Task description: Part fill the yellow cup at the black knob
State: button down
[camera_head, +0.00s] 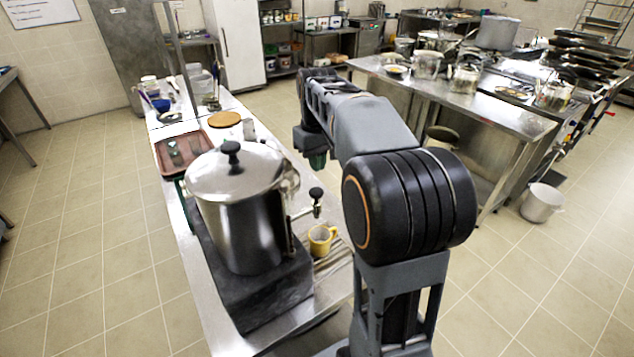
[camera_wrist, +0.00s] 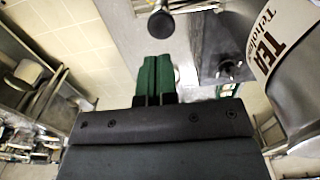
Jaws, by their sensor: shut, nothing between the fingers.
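The yellow cup (camera_head: 319,240) stands upright on a slatted drip tray (camera_head: 334,264), with its handle to the right. In the picture it sits just below the tap of the large steel urn (camera_head: 240,215). The black knob (camera_head: 316,193) tops that tap. It also shows in the wrist view, a round black knob (camera_wrist: 161,24) ahead of the fingers. My gripper (camera_head: 317,160) hangs beyond the tap, apart from the knob and cup. In the wrist view my gripper (camera_wrist: 157,62) has its green fingers together and empty. The cup's inside is mostly hidden.
The urn stands on a dark block (camera_head: 250,290) on a narrow steel counter. A brown tray (camera_head: 180,147) and a round wooden board (camera_head: 224,119) lie behind it. A cluttered steel table (camera_head: 520,122) stands right. The tiled floor at left is clear.

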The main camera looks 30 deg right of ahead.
aim_at(317, 191)
notch_tip(317, 191, down, 6)
jog(key=shift+f+p, duration=0.25)
jog(key=shift+p, duration=0.25)
jog(key=shift+f, duration=0.1)
jog(key=shift+f, duration=0.1)
jog(key=shift+f+b, duration=0.8)
jog(key=shift+f, duration=0.1)
jog(key=shift+s+r, duration=0.1)
jog(key=shift+f, duration=0.2)
dwell(1.0)
